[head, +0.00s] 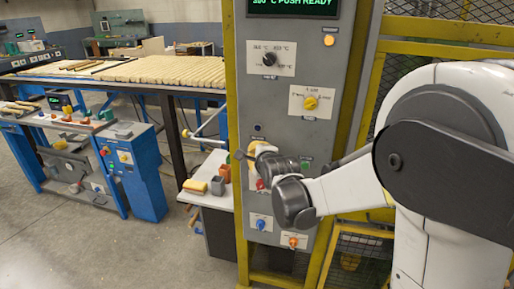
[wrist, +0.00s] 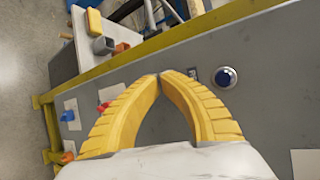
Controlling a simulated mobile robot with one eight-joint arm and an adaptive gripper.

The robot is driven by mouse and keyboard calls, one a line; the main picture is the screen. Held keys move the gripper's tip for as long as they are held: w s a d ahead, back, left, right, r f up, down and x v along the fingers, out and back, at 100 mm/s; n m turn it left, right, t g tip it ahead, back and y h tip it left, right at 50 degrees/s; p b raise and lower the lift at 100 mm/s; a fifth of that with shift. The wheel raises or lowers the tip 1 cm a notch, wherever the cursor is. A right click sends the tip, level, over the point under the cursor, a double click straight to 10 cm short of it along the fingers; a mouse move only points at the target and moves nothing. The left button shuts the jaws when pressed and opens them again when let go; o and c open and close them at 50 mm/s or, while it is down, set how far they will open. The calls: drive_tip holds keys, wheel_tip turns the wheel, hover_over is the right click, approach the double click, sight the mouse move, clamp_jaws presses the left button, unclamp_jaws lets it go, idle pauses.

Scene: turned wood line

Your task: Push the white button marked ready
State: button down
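The grey control panel (head: 282,120) stands upright in a yellow frame, with a green display (head: 293,4) reading "PUSH READY" at its top. I cannot make out a white button marked ready; the small labels are unreadable. A dark blue button (head: 258,127) sits just above my gripper (head: 252,151); in the wrist view this button (wrist: 226,77) has a pale ring and lies right of the fingertips. My yellow fingers (wrist: 160,76) are shut at the tips with nothing visible between them. They are in front of the panel; contact is unclear. My gripper and wrist hide part of the panel.
The panel also carries a dark knob (head: 270,59), a yellow knob (head: 310,103), an amber button (head: 329,40), a green button (head: 306,165), a blue knob (head: 261,224) and an orange knob (head: 293,241). A small table (head: 205,190) stands left; yellow mesh fencing stands right.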

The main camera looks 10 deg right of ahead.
drive_tip(key=shift+w+d, duration=0.15)
drive_tip(key=shift+w, duration=0.15)
drive_tip(key=shift+s, duration=0.15)
idle(0.5)
drive_tip(key=shift+s+a, duration=0.35)
drive_tip(key=shift+s, duration=0.2)
drive_tip(key=s, duration=0.1)
drive_tip(key=s+a, duration=0.1)
drive_tip(key=s, duration=0.1)
drive_tip(key=s+a, duration=0.1)
drive_tip(key=shift+s+a, duration=0.2)
drive_tip(key=shift+a, duration=0.05)
idle(0.6)
